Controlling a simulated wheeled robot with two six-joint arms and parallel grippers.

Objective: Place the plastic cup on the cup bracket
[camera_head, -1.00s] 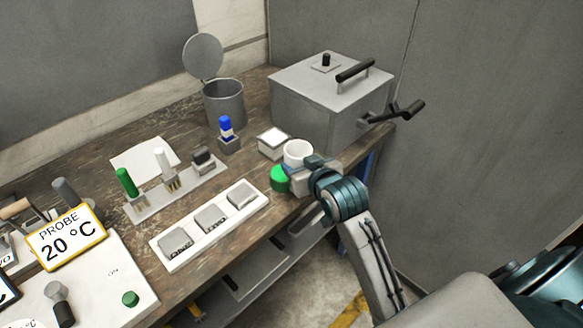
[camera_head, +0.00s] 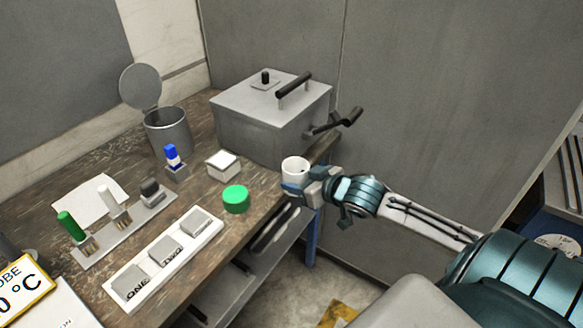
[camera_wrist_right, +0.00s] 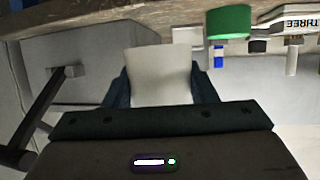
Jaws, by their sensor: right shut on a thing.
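A white plastic cup (camera_head: 295,169) is held upright by my right gripper (camera_head: 296,186) at the right front edge of the bench. In the right wrist view the cup (camera_wrist_right: 160,77) stands between the two dark fingers, which close on its sides. The cup appears to be at or just beyond the bench edge; its exact height is hard to tell. I cannot make out a cup bracket with certainty in these views. My left gripper is not in view.
A green round object (camera_head: 236,199) sits on the bench left of the cup. A grey lidded box (camera_head: 262,125) with a black crank (camera_head: 335,122) stands behind. A white square box (camera_head: 222,164), a labelled block tray (camera_head: 200,243) and an open metal bin (camera_head: 168,132) are further left.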

